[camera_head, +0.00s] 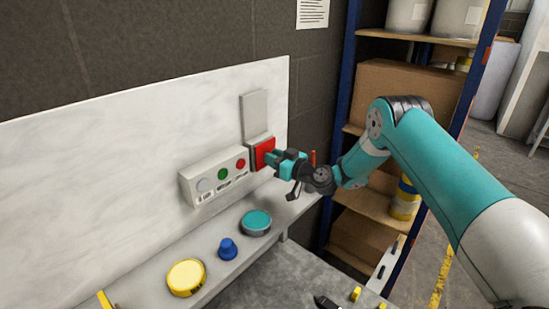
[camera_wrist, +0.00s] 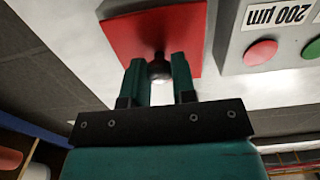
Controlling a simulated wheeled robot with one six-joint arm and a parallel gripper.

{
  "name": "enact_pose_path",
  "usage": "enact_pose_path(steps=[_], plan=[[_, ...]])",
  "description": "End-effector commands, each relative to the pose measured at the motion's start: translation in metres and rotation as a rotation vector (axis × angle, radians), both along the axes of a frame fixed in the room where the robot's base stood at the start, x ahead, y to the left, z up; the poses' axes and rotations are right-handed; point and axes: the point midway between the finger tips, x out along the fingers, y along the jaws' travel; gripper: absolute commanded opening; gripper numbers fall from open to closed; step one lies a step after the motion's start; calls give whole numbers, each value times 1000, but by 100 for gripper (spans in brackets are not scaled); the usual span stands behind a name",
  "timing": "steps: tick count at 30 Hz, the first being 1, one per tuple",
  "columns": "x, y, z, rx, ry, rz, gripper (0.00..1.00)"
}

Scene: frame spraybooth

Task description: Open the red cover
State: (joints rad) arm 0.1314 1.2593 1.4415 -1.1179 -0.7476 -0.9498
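The red cover (camera_head: 264,152) is a square panel in a pale frame on the wall, at the right end of the marble board. In the wrist view the red cover (camera_wrist: 178,30) fills the top middle, with a dark round knob (camera_wrist: 159,68) on its face. My gripper (camera_head: 278,158) reaches it from the right. In the wrist view the two teal fingertips of my gripper (camera_wrist: 159,70) stand on either side of the knob and appear to press against it. The cover looks closed, lying about flat to its frame. What lies behind it is hidden.
A white box (camera_head: 212,176) with grey, green and red buttons is just left of the cover. A grey plate (camera_head: 254,113) is above it. Teal, blue and yellow knobs sit on the ledge (camera_head: 215,270) below. A blue-framed shelf (camera_head: 345,110) stands to the right.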

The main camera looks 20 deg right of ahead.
Motion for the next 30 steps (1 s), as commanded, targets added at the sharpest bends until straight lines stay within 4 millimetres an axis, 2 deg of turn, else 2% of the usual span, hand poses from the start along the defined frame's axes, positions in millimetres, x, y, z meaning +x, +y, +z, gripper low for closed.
enact_pose_path(steps=[7, 15, 19, 30], plan=[[0, 0, 5, 0, -1, 0, 0], [0, -1, 65, -1, -6, -1, 0], [0, 0, 84, 0, -4, -1, 0], [0, -1, 89, 1, -1, -1, 0]])
